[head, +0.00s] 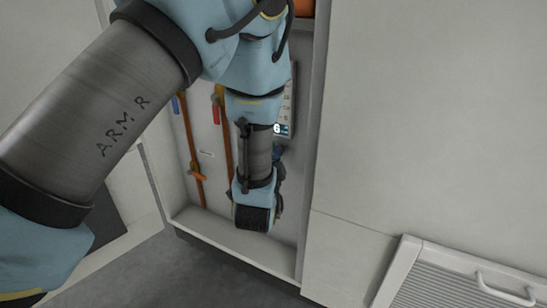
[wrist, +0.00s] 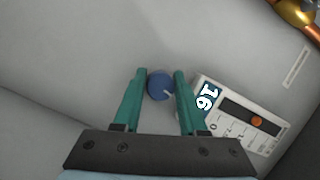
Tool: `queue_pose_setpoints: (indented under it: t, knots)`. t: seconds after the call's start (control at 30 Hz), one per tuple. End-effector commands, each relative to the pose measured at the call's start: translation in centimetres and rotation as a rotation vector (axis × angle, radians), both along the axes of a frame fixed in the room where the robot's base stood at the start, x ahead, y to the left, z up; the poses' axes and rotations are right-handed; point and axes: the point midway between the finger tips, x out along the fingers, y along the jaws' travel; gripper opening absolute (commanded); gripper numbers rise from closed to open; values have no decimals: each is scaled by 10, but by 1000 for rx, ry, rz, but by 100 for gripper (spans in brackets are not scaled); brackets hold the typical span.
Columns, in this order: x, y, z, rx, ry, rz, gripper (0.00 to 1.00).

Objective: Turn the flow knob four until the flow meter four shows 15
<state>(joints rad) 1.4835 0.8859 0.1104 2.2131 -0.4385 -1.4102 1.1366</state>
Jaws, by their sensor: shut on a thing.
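The flow knob (wrist: 158,86) is a round blue knob with a pale mark, on the light panel in the wrist view. My gripper (wrist: 160,73) has its two green fingers on either side of the knob and is shut on it. The flow meter (wrist: 240,113) is a white box just right of the fingers. Its blue display reads 16, turned sideways in the wrist view. In the head view the meter (head: 289,105) is partly behind my arm and only a 6 shows.
An open cabinet (head: 308,150) surrounds the panel, with its right side wall close to the meter. Orange pipes with a red valve handle (head: 216,110) and an orange one (head: 199,177) run left of my arm. A copper-coloured fitting (wrist: 298,14) is at the wrist view's top right.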

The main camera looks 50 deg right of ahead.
Motion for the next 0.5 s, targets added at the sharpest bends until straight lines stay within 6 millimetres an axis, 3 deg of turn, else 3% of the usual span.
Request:
queue_pose_setpoints:
  t: [0.5]
  knots:
    - [3, 1, 3, 55, -217, 6, 0]
